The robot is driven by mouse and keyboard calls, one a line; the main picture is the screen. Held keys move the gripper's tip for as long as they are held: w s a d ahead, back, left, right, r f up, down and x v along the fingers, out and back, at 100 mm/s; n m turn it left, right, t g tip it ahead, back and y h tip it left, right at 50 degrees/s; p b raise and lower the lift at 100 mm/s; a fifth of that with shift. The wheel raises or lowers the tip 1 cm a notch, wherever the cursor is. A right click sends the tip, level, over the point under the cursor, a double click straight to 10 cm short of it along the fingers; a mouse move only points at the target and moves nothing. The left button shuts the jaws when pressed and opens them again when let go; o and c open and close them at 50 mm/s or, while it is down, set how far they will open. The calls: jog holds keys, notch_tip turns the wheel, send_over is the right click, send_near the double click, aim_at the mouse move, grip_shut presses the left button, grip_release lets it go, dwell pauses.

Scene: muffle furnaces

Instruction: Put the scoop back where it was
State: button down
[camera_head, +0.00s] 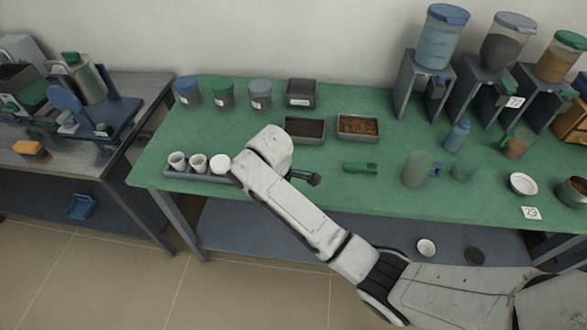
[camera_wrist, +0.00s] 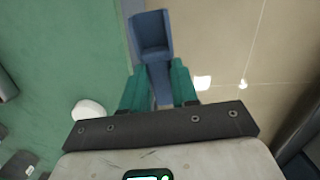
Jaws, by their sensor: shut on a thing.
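My gripper (camera_wrist: 153,80) shows in the wrist view with its two green fingers on either side of the handle of a blue scoop (camera_wrist: 152,33). The fingers are shut on the handle, and the scoop's squared bowl points away from the gripper, toward the top of the picture. The scoop is over the front edge of the green table (camera_wrist: 50,50), with floor to its right. In the head view my arm hides the fingers and the held scoop. A small green object, perhaps another scoop (camera_head: 360,167), lies on the green table right of my arm.
A rack with white cups (camera_head: 177,161) stands at the table's front left, close to my arm. Two filled trays (camera_head: 358,127) and lidded jars (camera_head: 223,94) are farther back. A grey-green jug (camera_head: 416,169) and dispensers (camera_head: 427,75) stand right. A blue object (camera_head: 80,206) lies on the left bench's lower shelf.

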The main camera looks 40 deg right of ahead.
jog(key=s+d+r+n, duration=0.2)
jog(key=d+r+n, duration=0.2)
jog(key=d+n, duration=0.3)
jog(key=s+d+r+n, duration=0.2)
jog(key=d+r+n, duration=0.3)
jog(key=d, duration=0.5)
jog(key=b, duration=0.7)
send_over(297, 171)
jog(key=s, duration=0.1)
jog(key=shift+t+y, duration=0.4)
notch_tip(297, 171, down, 9)
jog(key=shift+s+d, duration=0.1)
jog(key=shift+w+f, duration=0.6)
jog(key=shift+f, duration=1.65)
jog(key=shift+f, duration=0.1)
jog(key=c, duration=0.9)
grip_release()
jog(key=shift+o, duration=0.2)
